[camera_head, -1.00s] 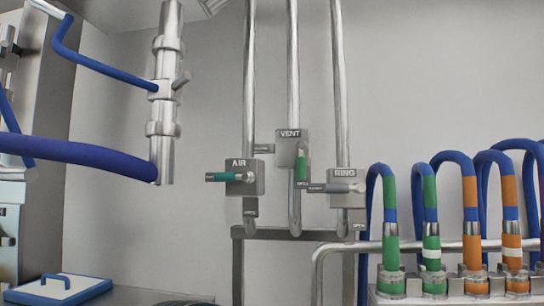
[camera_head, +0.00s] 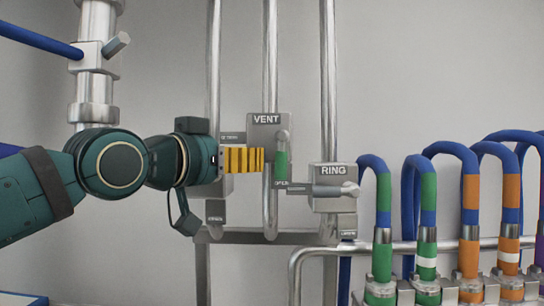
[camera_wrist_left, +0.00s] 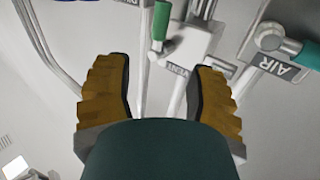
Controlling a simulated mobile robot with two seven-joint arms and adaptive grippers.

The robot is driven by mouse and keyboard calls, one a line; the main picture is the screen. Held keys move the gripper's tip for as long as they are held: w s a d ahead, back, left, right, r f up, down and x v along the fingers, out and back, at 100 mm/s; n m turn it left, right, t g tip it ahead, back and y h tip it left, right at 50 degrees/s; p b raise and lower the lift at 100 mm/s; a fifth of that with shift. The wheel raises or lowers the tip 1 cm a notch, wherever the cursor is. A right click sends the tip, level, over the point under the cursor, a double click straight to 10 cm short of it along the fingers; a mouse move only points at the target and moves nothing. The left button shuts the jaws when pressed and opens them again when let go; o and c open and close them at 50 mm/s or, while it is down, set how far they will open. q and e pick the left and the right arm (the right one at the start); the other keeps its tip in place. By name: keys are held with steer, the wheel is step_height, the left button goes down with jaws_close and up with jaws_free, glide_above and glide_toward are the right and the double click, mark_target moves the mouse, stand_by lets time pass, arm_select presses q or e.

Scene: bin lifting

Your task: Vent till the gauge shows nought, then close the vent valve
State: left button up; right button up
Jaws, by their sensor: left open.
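The vent valve (camera_head: 265,132) is a grey block marked VENT on a vertical pipe. Its green-sleeved lever (camera_head: 281,166) hangs down toward a small plate that seems to read OPEN. My left gripper (camera_head: 262,160) has yellow ribbed fingers, close to the left of the lever and apart from it in the picture. In the left wrist view the fingers (camera_wrist_left: 162,64) are spread, with nothing between them. The vent valve (camera_wrist_left: 186,52) and its green lever (camera_wrist_left: 160,20) show beyond the fingertips. My right gripper is not in view. No gauge shows.
The RING valve (camera_head: 332,190) sits lower right, its grey lever pointing left below the vent lever. The AIR valve (camera_wrist_left: 285,62) is mostly behind my gripper in the head view. Hoses with green and orange bands (camera_head: 428,200) stand at the right. A thick steel pipe (camera_head: 97,95) rises at the left.

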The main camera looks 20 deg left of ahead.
mark_target(278, 158)
arm_select(q)
steer(key=p+x, duration=0.2)
steer(key=x, duration=0.9)
steer(key=shift+d+p, duration=0.1)
steer(key=shift+p, duration=0.25)
steer(key=shift+x, duration=0.95)
steer(key=shift+f, duration=0.1)
jaws_close()
